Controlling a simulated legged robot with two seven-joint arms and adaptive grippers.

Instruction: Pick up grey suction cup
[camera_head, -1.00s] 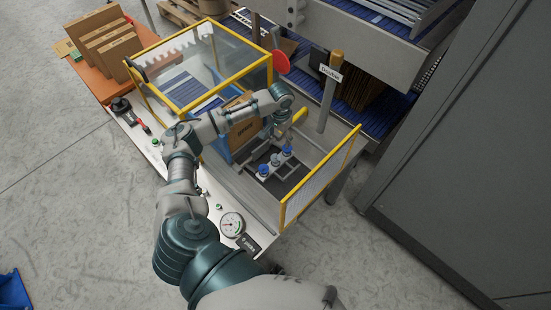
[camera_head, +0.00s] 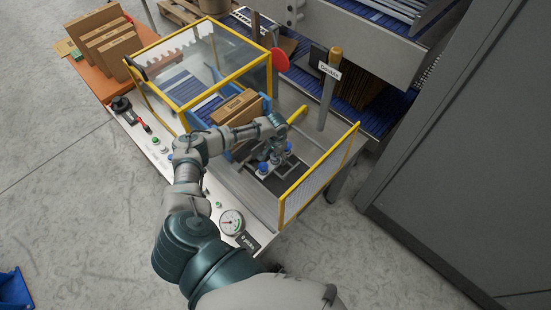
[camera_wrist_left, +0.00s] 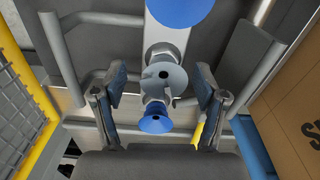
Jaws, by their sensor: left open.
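The grey suction cup (camera_wrist_left: 163,80) sits on a light bar, between a large blue suction cup (camera_wrist_left: 180,10) and a smaller-looking blue one (camera_wrist_left: 156,121) in the left wrist view. My left gripper (camera_wrist_left: 160,73) is open, with one dark-padded finger on each side of the grey cup's place in the picture. I cannot tell whether a finger touches it. In the head view, my left gripper (camera_head: 277,153) is over the bar between two blue cups (camera_head: 262,167) and hides the grey cup. My right gripper is not in view.
A yellow-framed mesh guard (camera_head: 318,178) stands right of the cups. A cardboard box (camera_head: 236,106) stands close behind my wrist, and a box (camera_wrist_left: 292,125) fills the right of the wrist view. Grey rails and tubes surround the cups. A gauge (camera_head: 231,222) sits on the front panel.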

